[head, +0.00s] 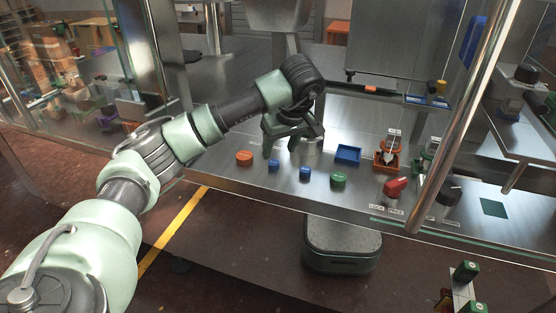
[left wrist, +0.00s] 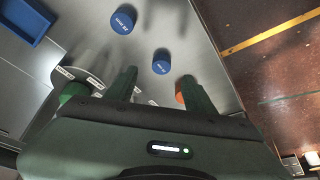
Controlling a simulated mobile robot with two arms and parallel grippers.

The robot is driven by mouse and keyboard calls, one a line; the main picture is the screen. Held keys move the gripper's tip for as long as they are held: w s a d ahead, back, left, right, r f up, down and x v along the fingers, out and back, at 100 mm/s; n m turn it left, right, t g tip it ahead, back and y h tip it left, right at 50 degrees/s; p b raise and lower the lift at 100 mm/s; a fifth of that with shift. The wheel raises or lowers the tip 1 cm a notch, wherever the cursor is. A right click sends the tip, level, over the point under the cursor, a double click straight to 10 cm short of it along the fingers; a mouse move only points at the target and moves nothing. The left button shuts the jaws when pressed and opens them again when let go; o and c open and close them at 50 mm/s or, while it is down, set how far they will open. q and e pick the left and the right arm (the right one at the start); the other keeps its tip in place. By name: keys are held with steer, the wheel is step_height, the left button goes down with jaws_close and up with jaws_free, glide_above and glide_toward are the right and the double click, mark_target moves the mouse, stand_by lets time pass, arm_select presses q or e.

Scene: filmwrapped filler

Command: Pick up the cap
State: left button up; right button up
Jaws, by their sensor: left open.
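Several short round caps stand on the steel counter: an orange cap (head: 244,158), a small blue cap (head: 273,166), another blue cap (head: 305,173) and a green cap (head: 338,180). My left gripper (head: 293,142) is open and empty, above the counter just behind the blue caps. In the left wrist view, my left gripper (left wrist: 158,88) has its fingers apart, with the small blue cap (left wrist: 161,64) beyond the gap between them. The other blue cap (left wrist: 123,21) is farther up. The orange cap (left wrist: 180,97) is partly hidden by one finger. My right gripper is not in view.
A blue tray (head: 348,154) and an orange holder (head: 386,161) stand right of the gripper. A red knob (head: 395,187) and a metal rail (head: 463,105) are farther right. In the left wrist view, a green part (left wrist: 74,92) sits beside a labelled grey disc.

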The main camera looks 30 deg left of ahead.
mark_target(274, 162)
arm_select(q)
steer(key=p+x, duration=0.1)
steer(key=x, duration=0.2)
steer(key=shift+s+a+p, duration=0.2)
steer(key=shift+p, duration=0.2)
steer(key=x, duration=0.3)
steer(key=shift+w, duration=0.2)
steer(key=c, duration=1.2)
jaws_close()
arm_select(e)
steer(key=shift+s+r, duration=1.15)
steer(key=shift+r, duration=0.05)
